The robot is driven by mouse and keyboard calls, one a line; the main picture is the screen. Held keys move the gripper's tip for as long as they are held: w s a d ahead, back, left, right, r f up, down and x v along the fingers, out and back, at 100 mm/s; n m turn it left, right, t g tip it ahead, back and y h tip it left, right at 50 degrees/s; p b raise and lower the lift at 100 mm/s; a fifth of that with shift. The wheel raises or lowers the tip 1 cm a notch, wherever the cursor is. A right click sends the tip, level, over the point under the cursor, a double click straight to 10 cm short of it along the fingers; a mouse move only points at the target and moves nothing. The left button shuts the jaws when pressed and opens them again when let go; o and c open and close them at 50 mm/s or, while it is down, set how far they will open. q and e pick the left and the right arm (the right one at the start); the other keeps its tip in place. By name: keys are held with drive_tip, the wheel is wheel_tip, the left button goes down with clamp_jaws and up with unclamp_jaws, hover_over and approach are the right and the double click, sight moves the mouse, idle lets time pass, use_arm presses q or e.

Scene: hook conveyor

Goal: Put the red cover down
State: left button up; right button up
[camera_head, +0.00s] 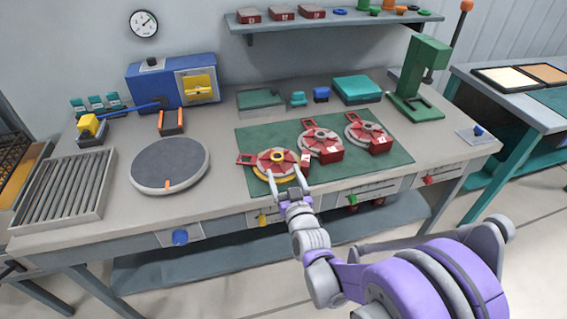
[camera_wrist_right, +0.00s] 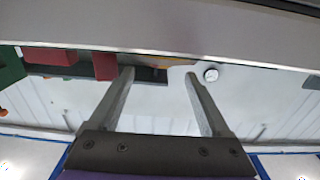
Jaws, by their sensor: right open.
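The red cover (camera_head: 277,156) lies flat over a yellow ring (camera_head: 263,173) on the left part of the green mat (camera_head: 352,178), its red tab pointing left. My right gripper (camera_head: 284,172) is at the front edge of this cover, fingers spread, with nothing visibly held between them. In the right wrist view the fingers (camera_wrist_right: 159,73) are apart, and a sliver of yellow shows beyond them. Whether the fingertips touch the cover cannot be told. My left gripper is not in view.
Two similar red-and-grey assemblies (camera_head: 322,142) (camera_head: 368,130) sit to the right on the mat. A round grey turntable (camera_head: 169,163) and a roller tray (camera_head: 62,189) stand at the left. A green press (camera_head: 419,78) stands at the back right. The mat's front right is clear.

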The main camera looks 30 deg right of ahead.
sight(278, 157)
drive_tip(key=x, duration=0.7)
drive_tip(key=shift+w+r+p, duration=0.1)
drive_tip(key=shift+r+p, duration=0.1)
drive_tip(key=shift+p, duration=0.1)
clamp_jaws()
drive_tip(key=shift+r, duration=0.1)
idle(1.0)
